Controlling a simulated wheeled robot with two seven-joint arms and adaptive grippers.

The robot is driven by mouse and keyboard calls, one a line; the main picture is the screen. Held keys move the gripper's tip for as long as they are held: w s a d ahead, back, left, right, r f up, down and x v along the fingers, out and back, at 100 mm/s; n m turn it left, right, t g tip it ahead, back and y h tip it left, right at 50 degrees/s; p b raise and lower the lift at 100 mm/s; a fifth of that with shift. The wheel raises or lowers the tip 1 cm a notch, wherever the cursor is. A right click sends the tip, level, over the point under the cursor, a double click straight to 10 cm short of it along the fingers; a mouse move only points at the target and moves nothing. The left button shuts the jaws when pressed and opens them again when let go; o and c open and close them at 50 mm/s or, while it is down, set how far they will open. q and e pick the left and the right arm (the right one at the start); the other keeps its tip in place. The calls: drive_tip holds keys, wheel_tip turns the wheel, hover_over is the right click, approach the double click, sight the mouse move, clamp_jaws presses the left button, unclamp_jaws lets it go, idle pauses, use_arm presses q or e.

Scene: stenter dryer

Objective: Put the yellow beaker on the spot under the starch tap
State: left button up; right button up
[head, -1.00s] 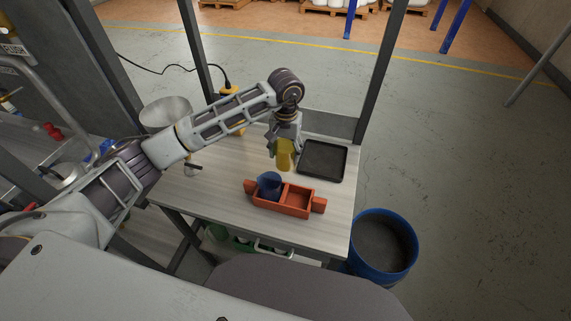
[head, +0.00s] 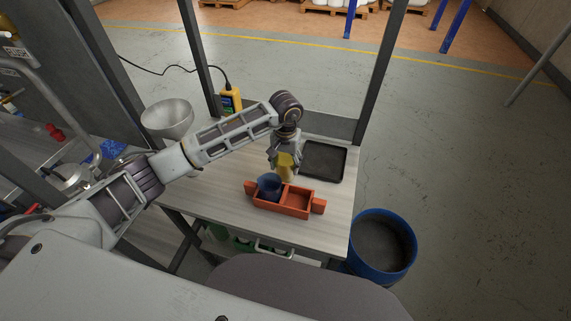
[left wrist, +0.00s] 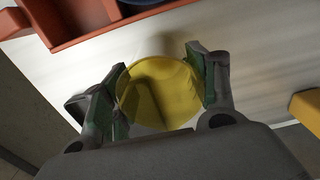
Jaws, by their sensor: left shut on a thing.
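My left gripper (head: 285,157) is shut on the yellow beaker (head: 286,170), just behind the orange-red caddy. The left wrist view shows the yellow beaker (left wrist: 160,92) between the two green-padded fingers (left wrist: 160,95). I cannot tell whether the beaker touches the table. A metal funnel (head: 168,118) stands at the table's left. The starch tap and the spot under it cannot be made out clearly; my left arm crosses in front of that area. My right gripper is not in view.
The orange-red caddy (head: 297,201) has a blue beaker (head: 269,186) in its left compartment; the right one is empty. A black tray (head: 324,160) lies to the right. A yellow device (head: 231,101) is at the back. Dark posts frame the table; a blue drum (head: 382,246) stands on the floor.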

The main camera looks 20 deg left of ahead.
use_arm(q)
drive_tip(key=shift+f, duration=0.6)
drive_tip(key=shift+f, duration=0.15)
drive_tip(key=o, duration=1)
drive_tip(key=shift+r, duration=0.4)
drive_tip(key=shift+r+b, duration=1.15)
drive_tip(key=shift+r, duration=4.6)
